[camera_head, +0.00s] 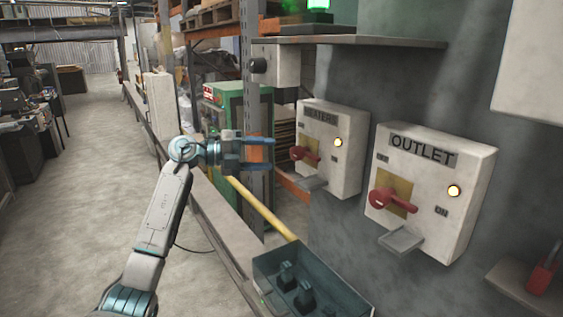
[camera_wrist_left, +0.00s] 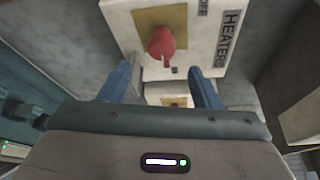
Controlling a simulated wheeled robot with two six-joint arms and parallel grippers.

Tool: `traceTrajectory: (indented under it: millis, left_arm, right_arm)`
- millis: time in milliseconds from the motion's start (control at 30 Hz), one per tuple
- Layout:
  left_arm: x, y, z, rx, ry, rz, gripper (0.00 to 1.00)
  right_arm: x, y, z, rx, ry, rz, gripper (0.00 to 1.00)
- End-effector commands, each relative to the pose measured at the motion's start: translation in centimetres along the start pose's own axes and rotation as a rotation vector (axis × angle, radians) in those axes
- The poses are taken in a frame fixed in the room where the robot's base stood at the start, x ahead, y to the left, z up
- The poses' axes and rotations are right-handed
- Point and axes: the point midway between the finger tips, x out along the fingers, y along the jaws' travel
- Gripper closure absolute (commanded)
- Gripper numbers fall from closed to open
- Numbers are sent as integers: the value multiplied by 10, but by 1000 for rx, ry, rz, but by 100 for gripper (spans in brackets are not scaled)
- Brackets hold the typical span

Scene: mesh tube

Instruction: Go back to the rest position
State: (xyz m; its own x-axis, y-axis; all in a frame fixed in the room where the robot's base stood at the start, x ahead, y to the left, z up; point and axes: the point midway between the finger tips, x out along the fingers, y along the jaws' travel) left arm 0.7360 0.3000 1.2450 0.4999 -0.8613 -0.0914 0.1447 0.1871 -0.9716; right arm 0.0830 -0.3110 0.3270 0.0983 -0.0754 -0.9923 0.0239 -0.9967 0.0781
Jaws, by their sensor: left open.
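My left gripper (camera_head: 268,154) reaches in from the left, with its blue fingers apart and nothing between them. It points toward the heaters switch box (camera_head: 345,155), and a gap shows between the fingertips and the box's red handle (camera_head: 304,154). In the left wrist view, the two blue fingers (camera_wrist_left: 161,85) are spread below the red handle (camera_wrist_left: 161,46) on its yellow plate, with the heaters label upside down or sideways to the right. My right gripper is in neither view.
The outlet switch box (camera_head: 459,165) with its red handle (camera_head: 390,199) is to the right. A dark tray (camera_head: 335,295) is below, near a yellow bar (camera_head: 262,207). A shelf (camera_head: 350,41) overhangs the boxes. A red padlock (camera_head: 543,275) is at far right. Open floor (camera_head: 100,200) lies left.

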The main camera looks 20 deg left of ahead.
Motion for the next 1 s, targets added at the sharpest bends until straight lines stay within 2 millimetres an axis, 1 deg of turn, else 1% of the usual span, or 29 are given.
traceTrajectory:
  millis: [33, 100, 200, 733, 867, 1000]
  left_arm:
    - [-7, 2, 0, 0, -1, 1, 43]
    - [-12, 2, 0, 0, 0, 1, 43]
    - [-16, 0, 0, 0, 1, 0, 43]
    - [-14, 0, -2, -2, -3, -15, 43]
    - [-3, 4, -13, -16, -42, -118, 43]
    - [8, 10, -34, -84, -153, -338, 43]
  right_arm:
    - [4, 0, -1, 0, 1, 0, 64]
    - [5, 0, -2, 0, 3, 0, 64]
    - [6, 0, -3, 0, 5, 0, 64]
    - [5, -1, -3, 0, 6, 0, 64]
    - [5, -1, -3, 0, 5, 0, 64]
    - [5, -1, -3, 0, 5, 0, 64]
